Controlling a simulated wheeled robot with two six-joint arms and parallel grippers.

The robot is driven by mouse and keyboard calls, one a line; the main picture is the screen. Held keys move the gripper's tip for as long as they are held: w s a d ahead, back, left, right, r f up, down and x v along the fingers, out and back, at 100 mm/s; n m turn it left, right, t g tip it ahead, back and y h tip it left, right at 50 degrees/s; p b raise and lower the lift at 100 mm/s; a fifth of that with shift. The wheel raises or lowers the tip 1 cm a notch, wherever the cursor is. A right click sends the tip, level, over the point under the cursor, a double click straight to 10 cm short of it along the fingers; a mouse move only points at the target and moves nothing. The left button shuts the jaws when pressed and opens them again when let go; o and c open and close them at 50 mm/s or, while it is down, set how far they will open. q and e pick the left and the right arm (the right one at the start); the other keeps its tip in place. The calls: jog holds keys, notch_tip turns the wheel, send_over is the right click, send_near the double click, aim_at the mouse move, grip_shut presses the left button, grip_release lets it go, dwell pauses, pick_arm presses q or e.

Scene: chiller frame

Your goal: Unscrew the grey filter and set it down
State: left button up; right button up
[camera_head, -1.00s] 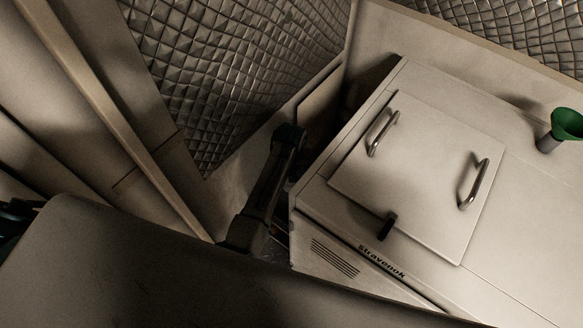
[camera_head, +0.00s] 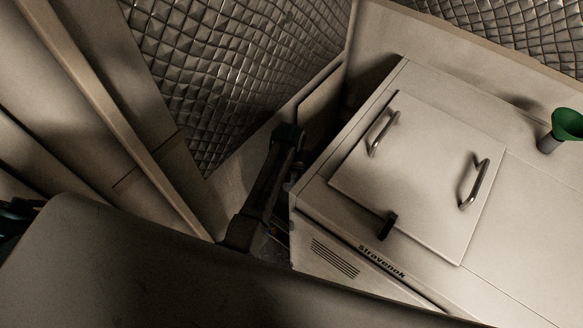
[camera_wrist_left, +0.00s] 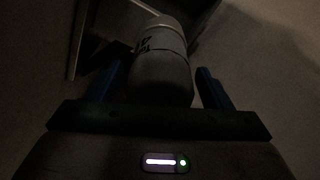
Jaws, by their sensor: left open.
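The grey filter (camera_wrist_left: 163,70) is a cylinder with dark lettering in the left wrist view. It stands between the two fingers of my left gripper (camera_wrist_left: 160,77). The fingers are open on either side of it, and I cannot tell whether either one touches it. The far end of the filter runs toward a dark frame, and how it is attached there is too dark to see. In the head view my dark arm reaches down beside the white chiller (camera_head: 420,175). The filter and the left fingers are hidden in that view. My right gripper is not in view.
The chiller has a lid with two metal handles (camera_head: 383,132) (camera_head: 474,183) and a black latch (camera_head: 387,226). A green funnel (camera_head: 566,124) stands on its top at the right. A quilted wall (camera_head: 225,70) rises behind the narrow gap where my arm is.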

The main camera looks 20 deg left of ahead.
pick_arm(q)
jog(key=m, duration=0.6)
jog(key=shift+h, duration=0.3)
jog(key=m, duration=0.5)
jog(key=shift+d+m+g+h, duration=0.1)
jog(key=shift+m+g+h, duration=0.2)
jog(key=shift+m, duration=0.1)
jog(key=shift+c, duration=0.2)
jog(key=c, duration=1)
jog(key=shift+o, duration=0.2)
